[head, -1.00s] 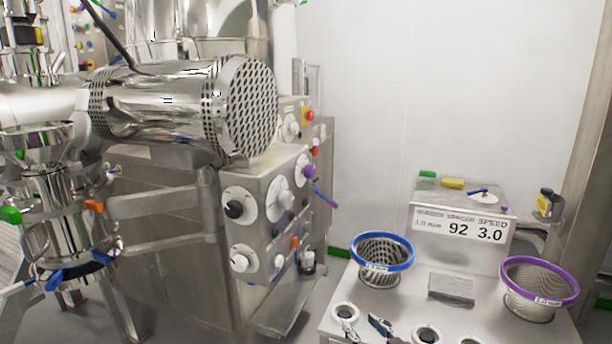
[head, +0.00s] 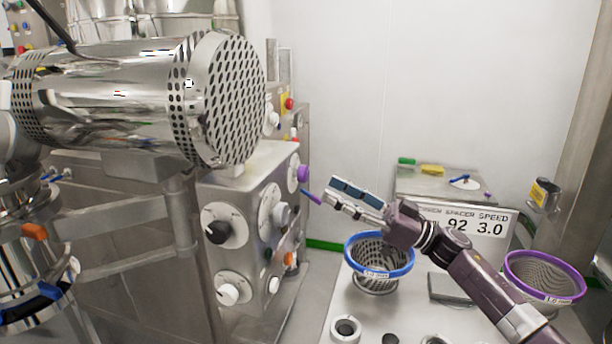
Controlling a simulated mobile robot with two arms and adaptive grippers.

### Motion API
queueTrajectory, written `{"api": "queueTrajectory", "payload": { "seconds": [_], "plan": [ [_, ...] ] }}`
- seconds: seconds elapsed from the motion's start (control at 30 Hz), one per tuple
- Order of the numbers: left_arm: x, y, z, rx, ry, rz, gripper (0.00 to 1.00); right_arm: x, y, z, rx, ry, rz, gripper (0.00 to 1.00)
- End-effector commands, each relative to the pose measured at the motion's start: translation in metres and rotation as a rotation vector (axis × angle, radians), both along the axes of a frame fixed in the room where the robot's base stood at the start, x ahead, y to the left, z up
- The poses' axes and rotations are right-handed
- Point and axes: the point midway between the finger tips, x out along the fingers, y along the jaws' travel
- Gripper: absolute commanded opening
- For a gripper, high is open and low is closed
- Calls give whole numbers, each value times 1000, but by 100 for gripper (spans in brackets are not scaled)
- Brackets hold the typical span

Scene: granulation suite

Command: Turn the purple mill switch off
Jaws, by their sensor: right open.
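The purple mill switch (head: 303,173) is on the upper right part of the steel control panel's dial face, with a purple lever (head: 312,197) pointing down and to the right. My right gripper (head: 334,194) reaches in from the lower right, its fingers pointing left toward the switch. It is open and empty. Its fingertips appear close to the lever's end in the picture, but I cannot tell whether they touch it. My left gripper is not in view.
The control panel (head: 222,188) carries several dials. A large perforated steel cylinder (head: 230,100) sits above it. A sign reads 92 3.0 (head: 482,228).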

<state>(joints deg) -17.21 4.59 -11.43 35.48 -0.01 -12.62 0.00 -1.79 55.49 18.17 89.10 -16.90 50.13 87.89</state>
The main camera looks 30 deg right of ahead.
Motion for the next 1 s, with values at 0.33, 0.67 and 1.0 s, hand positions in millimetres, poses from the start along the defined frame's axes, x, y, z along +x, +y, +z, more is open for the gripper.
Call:
{"api": "queueTrajectory", "payload": {
  "seconds": [0.33,0.67,1.0],
  "plan": [
    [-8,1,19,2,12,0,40,34,29,23,3,-4,-1,45],
    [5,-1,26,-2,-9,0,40,48,41,27,1,-2,-2,45],
    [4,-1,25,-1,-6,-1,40,48,41,26,1,-1,-2,30]
  ]
}}
